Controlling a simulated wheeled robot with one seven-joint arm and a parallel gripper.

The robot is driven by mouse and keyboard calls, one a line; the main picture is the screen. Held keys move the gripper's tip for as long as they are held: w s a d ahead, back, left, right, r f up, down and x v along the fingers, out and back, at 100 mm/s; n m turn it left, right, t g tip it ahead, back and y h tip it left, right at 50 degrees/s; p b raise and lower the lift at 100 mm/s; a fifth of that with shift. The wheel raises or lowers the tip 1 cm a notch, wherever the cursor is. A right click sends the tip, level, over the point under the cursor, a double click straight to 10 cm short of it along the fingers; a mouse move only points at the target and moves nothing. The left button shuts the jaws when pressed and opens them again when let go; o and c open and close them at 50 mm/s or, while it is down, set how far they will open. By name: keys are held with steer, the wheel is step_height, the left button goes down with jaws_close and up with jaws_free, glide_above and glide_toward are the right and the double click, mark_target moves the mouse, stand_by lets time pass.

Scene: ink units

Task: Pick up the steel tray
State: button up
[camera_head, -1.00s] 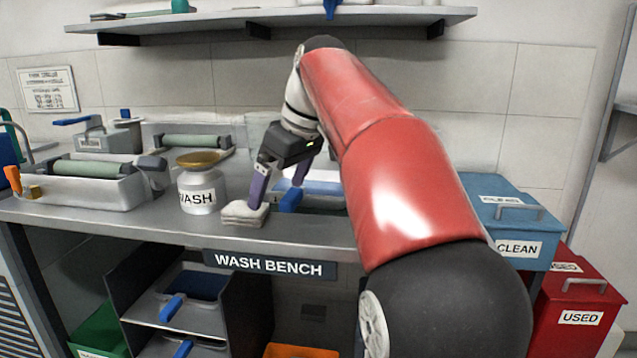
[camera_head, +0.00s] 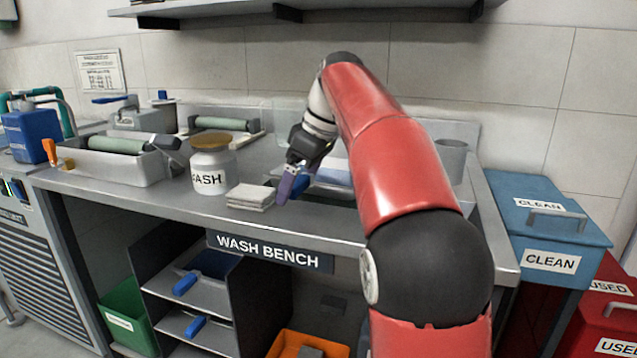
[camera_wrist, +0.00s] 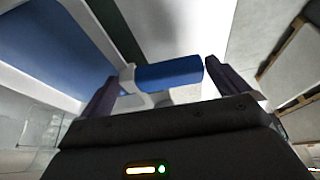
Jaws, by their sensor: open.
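The steel tray (camera_head: 335,174) lies on the wash bench, mostly hidden behind my red arm; its inside looks blue and pale. Its blue handle (camera_wrist: 168,73) sits between my two open fingers in the wrist view. The tray's pale rim and blue inside (camera_wrist: 45,50) fill the left of that view. My gripper (camera_head: 290,185) is low over the bench's front part, at the tray's near left end. Whether the fingers touch the handle I cannot tell.
A folded pale cloth stack (camera_head: 250,197) lies just left of my gripper, with the WASH jar (camera_head: 212,170) beyond it. A roller tray (camera_head: 112,172) stands further left. A grey cup (camera_head: 452,160) stands at the right. The blue CLEAN bin (camera_head: 550,262) is right of the bench.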

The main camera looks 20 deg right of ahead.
steer(key=shift+w+a+f, duration=0.1)
steer(key=shift+a+f, duration=0.05)
steer(key=shift+f, duration=0.25)
steer(key=shift+c, duration=0.3)
steer(key=c, duration=0.7)
steer(key=shift+r, duration=0.1)
